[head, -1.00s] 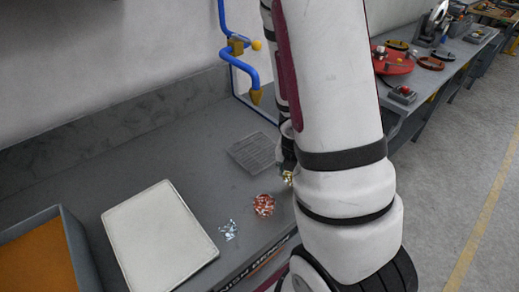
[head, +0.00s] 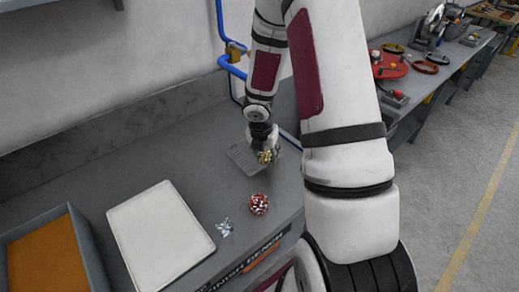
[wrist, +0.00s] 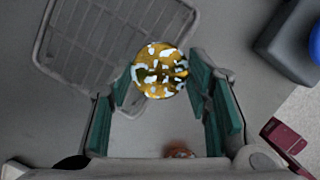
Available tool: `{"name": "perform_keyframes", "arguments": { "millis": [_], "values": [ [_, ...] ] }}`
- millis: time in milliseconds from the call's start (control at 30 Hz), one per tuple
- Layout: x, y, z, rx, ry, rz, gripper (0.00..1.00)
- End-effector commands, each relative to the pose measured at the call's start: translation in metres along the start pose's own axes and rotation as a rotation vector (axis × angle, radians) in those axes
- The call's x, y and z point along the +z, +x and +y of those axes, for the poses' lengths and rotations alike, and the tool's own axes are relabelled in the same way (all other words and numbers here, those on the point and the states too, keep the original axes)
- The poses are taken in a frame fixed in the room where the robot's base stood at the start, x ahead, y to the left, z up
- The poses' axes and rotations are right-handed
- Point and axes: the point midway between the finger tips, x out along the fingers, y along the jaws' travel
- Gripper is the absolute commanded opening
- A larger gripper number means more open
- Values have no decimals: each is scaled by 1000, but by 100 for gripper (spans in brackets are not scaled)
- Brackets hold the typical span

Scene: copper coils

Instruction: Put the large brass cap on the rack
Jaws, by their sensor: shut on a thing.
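The large brass cap (head: 265,157) is round and gold with pale reflective patches. It also shows in the wrist view (wrist: 160,70), between the green finger pads. My gripper (head: 263,146) is shut on the cap, and in the wrist view my gripper (wrist: 160,84) has a pad at each side of it. The rack (head: 240,154) is a grey wire grid lying on the bench. In the wrist view the rack (wrist: 75,45) lies up and left of the cap, which overlaps its right edge. The height of the cap above the bench is hard to tell.
A shiny copper-red piece (head: 258,204) and a small silvery piece (head: 225,228) lie nearer the bench's front edge. A white tray (head: 160,238) and a grey bin with an orange inside (head: 88,255) are at left. Blue pipes (head: 232,68) stand behind the rack.

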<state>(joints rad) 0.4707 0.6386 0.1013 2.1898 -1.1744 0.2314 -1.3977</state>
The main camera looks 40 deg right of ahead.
Motion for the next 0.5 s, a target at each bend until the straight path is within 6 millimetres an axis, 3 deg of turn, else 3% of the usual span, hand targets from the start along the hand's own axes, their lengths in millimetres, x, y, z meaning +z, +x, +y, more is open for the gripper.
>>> {"name": "perform_keyframes", "arguments": {
  "millis": [267, 500],
  "values": [
    [18, 5, 31, 2, 3, 1, 16],
    [14, 20, 32, 0, 0, 1, 16]
  ]
}}
